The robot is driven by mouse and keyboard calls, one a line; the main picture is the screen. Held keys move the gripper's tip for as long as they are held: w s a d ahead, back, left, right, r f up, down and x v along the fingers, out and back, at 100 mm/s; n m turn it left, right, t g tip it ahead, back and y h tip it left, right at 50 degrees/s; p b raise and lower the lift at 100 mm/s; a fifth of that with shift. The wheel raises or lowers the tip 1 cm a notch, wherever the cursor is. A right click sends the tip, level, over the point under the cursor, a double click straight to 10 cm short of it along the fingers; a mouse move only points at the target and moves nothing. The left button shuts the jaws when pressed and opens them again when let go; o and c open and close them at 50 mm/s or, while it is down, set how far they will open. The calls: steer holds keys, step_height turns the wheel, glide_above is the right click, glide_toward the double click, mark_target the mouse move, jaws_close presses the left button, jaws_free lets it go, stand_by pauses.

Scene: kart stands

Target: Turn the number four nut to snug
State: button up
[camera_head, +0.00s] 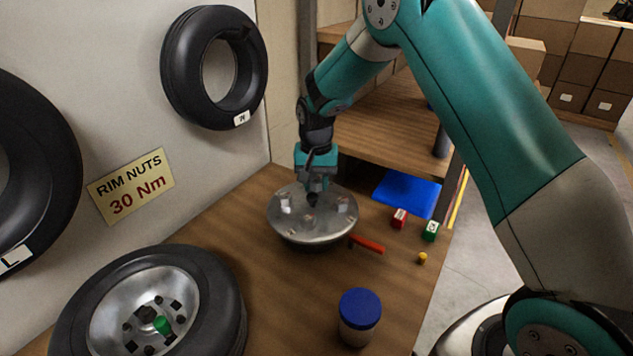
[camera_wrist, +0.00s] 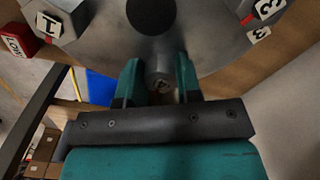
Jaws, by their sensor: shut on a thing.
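A round grey metal plate (camera_head: 312,232) lies on the wooden bench, with a dark hub at its middle and white number tags around it. In the wrist view the plate (camera_wrist: 105,62) shows tags 1 (camera_wrist: 48,24) and 3 (camera_wrist: 268,8). My gripper (camera_head: 313,188) points down at the plate. In the wrist view its fingers (camera_wrist: 159,80) are shut on a small grey nut (camera_wrist: 160,78) near the plate's rim, between tags 1 and 3. The nut's own number cannot be read, so I cannot tell whether it is number four.
A red lever (camera_head: 367,244) sticks out by the plate. Nearby are a red block (camera_head: 399,218), a green block (camera_head: 430,232), a yellow piece (camera_head: 423,258) and a blue mat (camera_head: 400,194). A blue-lidded jar (camera_head: 360,310) and a tyred wheel (camera_head: 215,300) stand in front. A sign reads "RIM NUTS 30 Nm" (camera_head: 131,186).

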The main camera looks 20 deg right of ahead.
mark_target(315, 182)
steer(key=shift+w+m, duration=0.15)
steer(key=shift+m, duration=1.85)
steer(key=o, duration=0.9)
steer(key=shift+r, duration=0.1)
step_height(315, 182, up, 17)
steer(key=shift+r+b, duration=0.15)
steer(key=shift+b, duration=1.1)
steer(key=shift+a, duration=0.1)
